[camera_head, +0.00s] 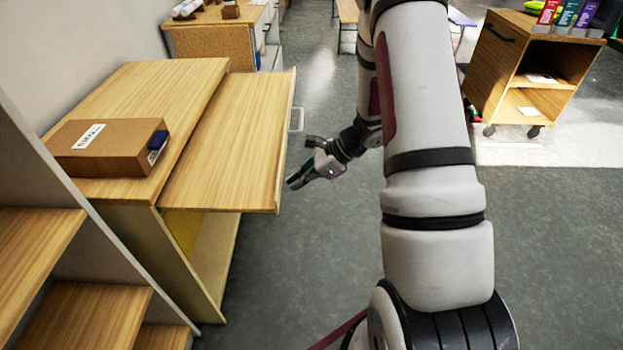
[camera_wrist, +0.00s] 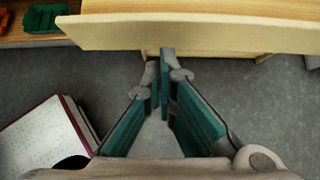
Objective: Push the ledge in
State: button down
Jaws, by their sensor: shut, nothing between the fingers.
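The ledge (camera_head: 235,135) is a light wooden board sticking out to the right from the wooden cabinet (camera_head: 148,85) in the head view. It has a thin raised front edge. My gripper (camera_head: 290,184) is shut and empty, just right of that front edge, towards its near end. In the wrist view the ledge's edge (camera_wrist: 190,33) runs across the top, in front of my fingertips (camera_wrist: 160,72). I cannot tell whether the fingertips touch it.
A brown box (camera_head: 100,146) lies on the cabinet top. A grey handle (camera_head: 298,119) sits beyond the gripper. A wheeled wooden cart (camera_head: 500,55) stands at the far right. A white-covered item (camera_wrist: 45,140) shows low in the wrist view. Grey floor is clear around the arm.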

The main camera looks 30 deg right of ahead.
aim_at(181, 183)
jog(key=shift+w+a, duration=0.2)
jog(key=shift+a, duration=0.1)
jog(key=w+a+b, duration=0.1)
jog(key=w+a, duration=0.4)
jog(key=a, duration=0.3)
jog(key=w+a+b, duration=0.2)
jog(key=w+a, duration=0.3)
jog(key=a, duration=0.3)
jog(key=w+a+b, duration=0.2)
jog(key=w+a, duration=0.4)
jog(key=a, duration=0.2)
jog(key=shift+w, duration=0.1)
jog(key=shift+w+a, duration=0.2)
jog(key=shift+a, duration=0.2)
jog(key=shift+r, duration=0.1)
